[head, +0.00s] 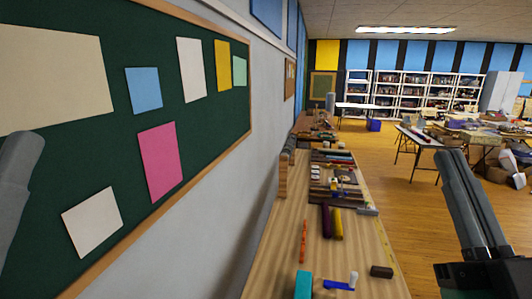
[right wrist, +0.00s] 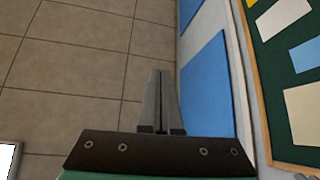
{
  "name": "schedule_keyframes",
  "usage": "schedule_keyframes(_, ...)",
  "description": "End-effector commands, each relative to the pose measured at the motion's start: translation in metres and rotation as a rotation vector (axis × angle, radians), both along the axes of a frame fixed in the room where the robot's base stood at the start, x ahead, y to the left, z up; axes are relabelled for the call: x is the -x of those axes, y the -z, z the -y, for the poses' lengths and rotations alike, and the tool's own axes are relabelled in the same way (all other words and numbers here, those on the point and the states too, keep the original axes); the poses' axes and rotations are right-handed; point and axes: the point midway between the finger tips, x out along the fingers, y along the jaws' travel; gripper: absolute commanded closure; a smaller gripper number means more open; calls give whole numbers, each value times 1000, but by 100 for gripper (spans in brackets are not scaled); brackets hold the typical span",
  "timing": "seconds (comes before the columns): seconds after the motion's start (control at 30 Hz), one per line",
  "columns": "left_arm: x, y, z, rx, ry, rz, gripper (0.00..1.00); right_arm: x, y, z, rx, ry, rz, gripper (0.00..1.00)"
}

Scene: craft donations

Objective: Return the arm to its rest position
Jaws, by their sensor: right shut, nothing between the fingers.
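My right gripper (head: 453,155) is raised at the right side of the head view, its dark grey fingers pointing up. Its fingers are shut together with nothing between them, as the right wrist view (right wrist: 160,75) also shows. It is apart from the wooden bench (head: 268,270), to the right of it. A grey part of my left arm or gripper (head: 20,165) shows at the left edge, in front of the green board. Its fingers cannot be told apart.
The green board (head: 60,170) with pinned papers lines the left wall. On the bench lie an orange strip (head: 304,240), a teal block (head: 303,285), a blue tool (head: 340,285) and a dark block (head: 381,271). Ceiling tiles (right wrist: 80,70) fill much of the wrist view.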

Motion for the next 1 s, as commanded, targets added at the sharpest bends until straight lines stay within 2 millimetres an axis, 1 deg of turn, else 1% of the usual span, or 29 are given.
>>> schedule_keyframes(0.03, 0, 0, 0, 0, 0, 0, 50, 24, -21, -9, -31, -60, 67, 100)
schedule_keyframes(0.07, 0, 0, 0, 0, 0, 0, 50, 38, -31, -13, -51, -101, 102, 100)
schedule_keyframes(0.1, 0, 0, 0, 0, 0, 0, 50, 58, -42, -16, -83, -160, 147, 100)
schedule_keyframes(0.13, 0, 0, 0, 0, 0, 0, 50, 74, -47, -20, -117, -224, 173, 100)
schedule_keyframes(0.17, 0, 0, 0, 0, 0, 0, 50, 77, -44, -25, -171, -309, 160, 100)
schedule_keyframes(0.2, -1, -23, 0, 0, 0, -2, 50, 71, -66, -25, -196, -323, 143, 100)
schedule_keyframes(0.23, -1, -37, 0, 0, 0, -3, 50, 71, -80, -24, -192, -319, 143, 100)
schedule_keyframes(0.37, 0, -83, 0, 0, 0, 1, 50, 70, -123, -24, -190, -314, 142, 100)
schedule_keyframes(0.47, 0, -122, 0, 0, 0, 1, 50, 70, -162, -24, -190, -312, 142, 100)
schedule_keyframes(0.5, 0, -139, 0, 0, 0, 0, 50, 69, -180, -24, -189, -312, 142, 100)
schedule_keyframes(0.57, 0, -166, 0, 0, 0, 0, 50, 69, -207, -23, -190, -311, 141, 100)
schedule_keyframes(0.6, 0, -183, 0, 0, 0, 1, 50, 69, -223, -23, -189, -311, 141, 100)
schedule_keyframes(0.7, 0, -213, 0, 0, 0, 1, 50, 69, -253, -23, -190, -310, 140, 100)
schedule_keyframes(0.77, 0, -223, 0, 0, 0, 1, 50, 69, -263, -23, -189, -309, 140, 100)
schedule_keyframes(0.83, 0, -228, 0, 0, 0, 0, 50, 69, -268, -23, -189, -309, 140, 100)
schedule_keyframes(1.0, 0, -225, 0, 0, 0, -1, 50, 69, -265, -23, -189, -309, 140, 100)
